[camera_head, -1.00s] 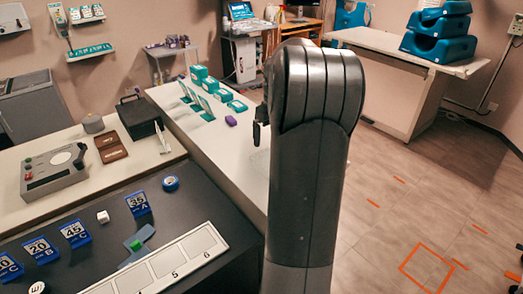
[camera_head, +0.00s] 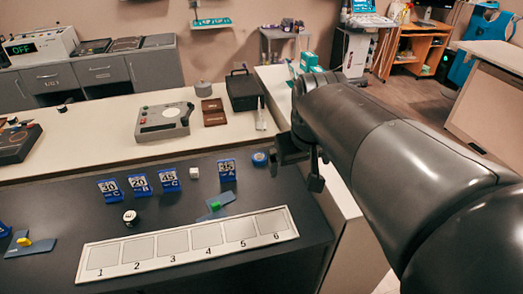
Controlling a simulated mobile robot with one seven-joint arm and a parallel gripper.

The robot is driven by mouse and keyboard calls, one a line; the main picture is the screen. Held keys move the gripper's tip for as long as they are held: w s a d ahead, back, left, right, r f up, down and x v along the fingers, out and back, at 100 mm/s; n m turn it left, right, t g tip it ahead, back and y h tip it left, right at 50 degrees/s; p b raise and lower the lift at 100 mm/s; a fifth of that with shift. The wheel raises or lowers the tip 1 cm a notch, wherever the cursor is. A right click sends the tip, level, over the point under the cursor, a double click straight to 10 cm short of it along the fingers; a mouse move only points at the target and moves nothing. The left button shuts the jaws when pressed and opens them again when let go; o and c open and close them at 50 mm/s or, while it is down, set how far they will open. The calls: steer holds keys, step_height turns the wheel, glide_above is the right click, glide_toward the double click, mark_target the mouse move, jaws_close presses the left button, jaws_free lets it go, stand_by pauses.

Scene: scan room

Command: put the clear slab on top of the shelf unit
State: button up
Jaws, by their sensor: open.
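My gripper (camera_head: 298,172) is open and empty. It hangs above the right end of the dark counter (camera_head: 180,265), near the blue round object (camera_head: 260,159). I cannot make out the clear slab now; my arm covers much of the white counter at the right. A small grey stand (camera_head: 284,34) with items on top is at the back; I cannot tell for certain whether it is the shelf unit.
A pale numbered board (camera_head: 188,242) and blue number signs (camera_head: 227,168) are on the dark counter. Behind are a grey control box (camera_head: 165,121), a black case (camera_head: 242,91) and a small clear upright item (camera_head: 261,115). Floor shows at the right.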

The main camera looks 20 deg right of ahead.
steer(key=s+a+f+t+y, duration=0.1)
steer(key=s+a+f, duration=0.1)
steer(key=s+a, duration=0.3)
steer(key=s, duration=0.2)
steer(key=shift+s+f, duration=0.25)
steer(key=shift+s, duration=0.05)
